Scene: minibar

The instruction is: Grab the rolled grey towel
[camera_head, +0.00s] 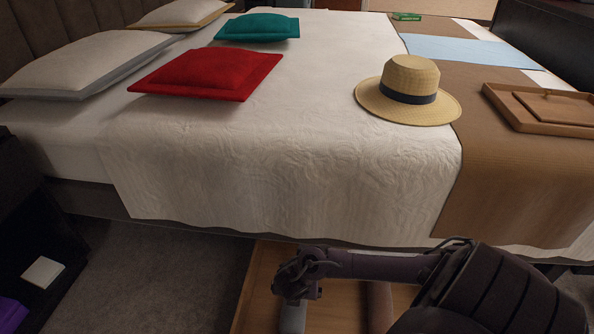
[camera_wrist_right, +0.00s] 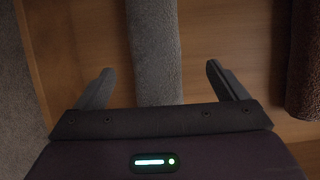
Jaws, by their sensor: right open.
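The rolled grey towel (camera_wrist_right: 152,45) lies on a wooden surface in the right wrist view, running lengthwise from the top edge down between my fingers. Its near end is hidden behind my gripper body. A small light grey part of the towel (camera_head: 293,318) shows in the head view below my right wrist. My right gripper (camera_wrist_right: 160,68) is open, with one finger on each side of the towel and a gap on both sides. My left gripper is not in view.
A rolled brown towel (camera_wrist_right: 304,60) lies to the right on the same wooden surface (camera_head: 258,285), which is beside and below the bed edge. On the bed are a straw hat (camera_head: 408,88), a wooden tray (camera_head: 540,118), a red cushion (camera_head: 207,74) and a teal cushion (camera_head: 258,27).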

